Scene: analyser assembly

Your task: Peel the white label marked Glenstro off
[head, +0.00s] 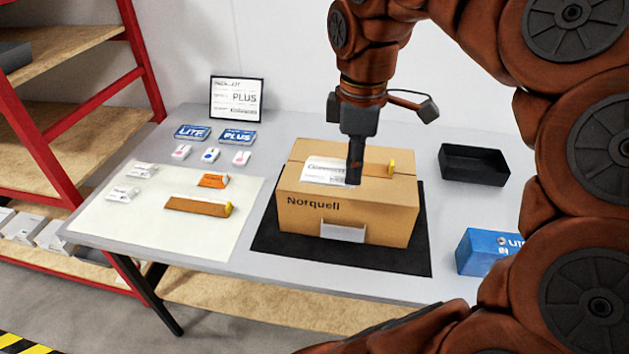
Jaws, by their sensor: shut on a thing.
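A closed cardboard box (300,217) printed Norquell stands on a black mat (285,252) in the middle of the table. A white label (322,168) with dark print lies on its top; the print is partly covered and too small to read surely. My gripper (353,180) points down over the top of the box, at the right end of this label. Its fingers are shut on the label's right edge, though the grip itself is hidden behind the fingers. Most of the label looks flat on the cardboard.
A black tray (473,163) and a blue box (485,252) stand at right. A pale mat (140,222) at left holds small packs and a brown roll (197,206). A framed sign (237,98) stands behind.

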